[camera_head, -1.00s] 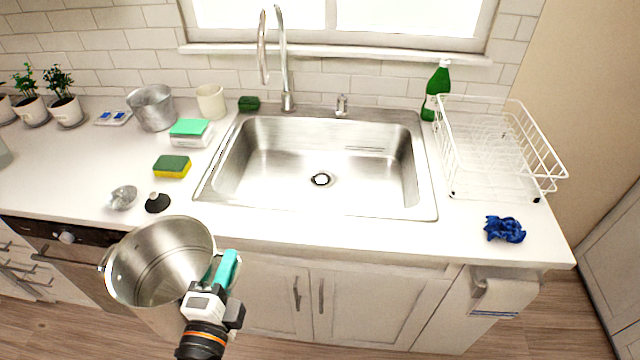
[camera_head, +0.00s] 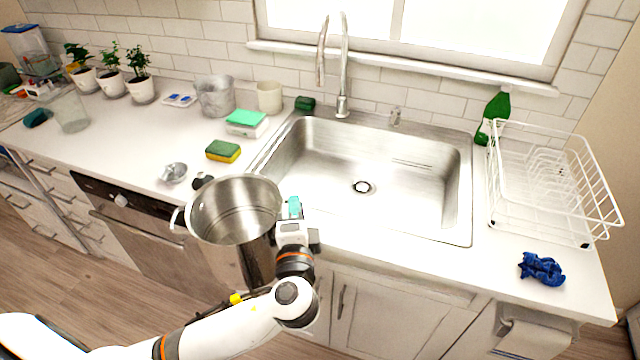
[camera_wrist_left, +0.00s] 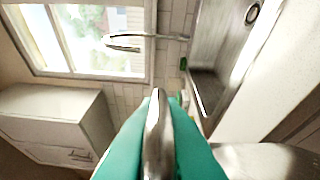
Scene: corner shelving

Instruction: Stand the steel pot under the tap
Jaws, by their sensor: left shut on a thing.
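The steel pot (camera_head: 236,212) is upright and looks empty, in front of the counter's front edge, left of the sink. My left gripper (camera_head: 294,208) is shut on the pot's right side. In the left wrist view the teal fingers (camera_wrist_left: 158,140) close on a narrow steel part, and the pot's body is mostly out of sight there. The tap (camera_head: 341,70) rises behind the sink (camera_head: 370,165), its spout curving to the left; it also shows in the left wrist view (camera_wrist_left: 135,40). The sink basin is empty. My right gripper is not in view.
A sponge (camera_head: 223,151), a small metal cup (camera_head: 174,172) and a dark stopper (camera_head: 202,181) lie on the counter left of the sink. A white dish rack (camera_head: 590,190), a green bottle (camera_head: 493,118) and a blue cloth (camera_head: 541,268) are on the right.

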